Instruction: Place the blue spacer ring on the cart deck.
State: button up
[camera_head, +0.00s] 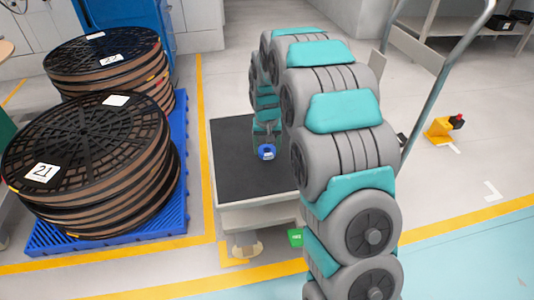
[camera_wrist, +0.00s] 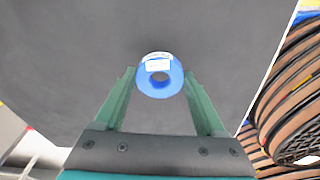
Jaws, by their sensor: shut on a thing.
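The blue spacer ring (camera_head: 267,152) has a white label and is held at the tip of my gripper (camera_head: 266,143), over the cart's dark deck (camera_head: 238,172). In the wrist view the ring (camera_wrist: 147,86) sits between the two green fingers of my gripper (camera_wrist: 158,78), which are shut on it. The deck (camera_wrist: 70,50) fills most of the background there. I cannot tell whether the ring touches the deck. My arm hides the deck's right part in the head view.
Two stacks of large black reels (camera_head: 95,150) (camera_head: 105,58) stand on a blue pallet (camera_head: 100,239) left of the cart. A yellow object (camera_head: 438,130) is on the floor at right. A green labelled object (camera_head: 296,237) is by the cart's front. The visible deck is clear.

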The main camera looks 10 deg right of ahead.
aim_at(267, 162)
jog(key=shift+f, duration=1.45)
jog(key=o, duration=1.3)
jog(key=shift+f, duration=0.1)
notch_tip(267, 162, up, 12)
jog(key=s+b, duration=0.1)
jog(key=s, duration=0.1)
jog(key=s+r+g, duration=0.1)
jog(key=s, duration=1.2)
jog(key=s+r+n+g, duration=0.1)
jog(key=s, duration=1.3)
jog(key=s+r+n+g, duration=0.1)
jog(key=s+r, duration=0.1)
jog(key=s, duration=1.2)
jog(key=shift+s, duration=0.25)
